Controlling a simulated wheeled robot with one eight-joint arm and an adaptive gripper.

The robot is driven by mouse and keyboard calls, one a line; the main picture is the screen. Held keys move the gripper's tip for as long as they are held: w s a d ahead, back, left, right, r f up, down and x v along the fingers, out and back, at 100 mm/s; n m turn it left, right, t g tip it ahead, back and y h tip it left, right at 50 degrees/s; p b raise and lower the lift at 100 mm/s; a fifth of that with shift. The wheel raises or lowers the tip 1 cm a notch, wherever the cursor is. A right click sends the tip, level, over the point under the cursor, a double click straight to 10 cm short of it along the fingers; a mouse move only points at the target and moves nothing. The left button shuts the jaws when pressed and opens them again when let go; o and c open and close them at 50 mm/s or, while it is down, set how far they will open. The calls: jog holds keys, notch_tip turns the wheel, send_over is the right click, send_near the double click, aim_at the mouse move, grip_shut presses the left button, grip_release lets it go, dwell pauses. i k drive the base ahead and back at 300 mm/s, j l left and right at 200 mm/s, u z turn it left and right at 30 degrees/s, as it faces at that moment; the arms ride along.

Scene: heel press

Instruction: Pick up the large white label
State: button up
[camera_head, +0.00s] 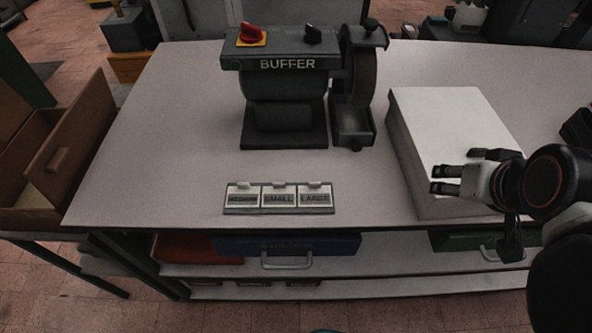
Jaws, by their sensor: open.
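The large white label (315,197) is the rightmost of three labels in a flat grey holder (280,210) near the table's front edge. It reads LARGE, and a small tab stands up at its back edge. The SMALL label (279,197) is directly to its left, and the MEDIUM label (242,197) is at the far left of the holder. My gripper (447,180) is open and empty, well to the right of the holder. Its fingers point left, above or in front of a white block; the exact height is hard to tell.
A dark buffer machine (285,95) with a wheel stands behind the labels. The large white block (450,115) stands to the right. Bare tabletop (170,130) lies left of the buffer. A blue drawer (290,246) is under the front edge, and an open brown box (70,150) is at left.

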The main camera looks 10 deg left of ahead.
aim_at(313, 195)
jog(key=j+u, duration=0.35)
jog(key=u, duration=0.15)
jog(key=i+j+u, duration=0.15)
jog(key=j+u, duration=0.15)
jog(key=u, duration=0.15)
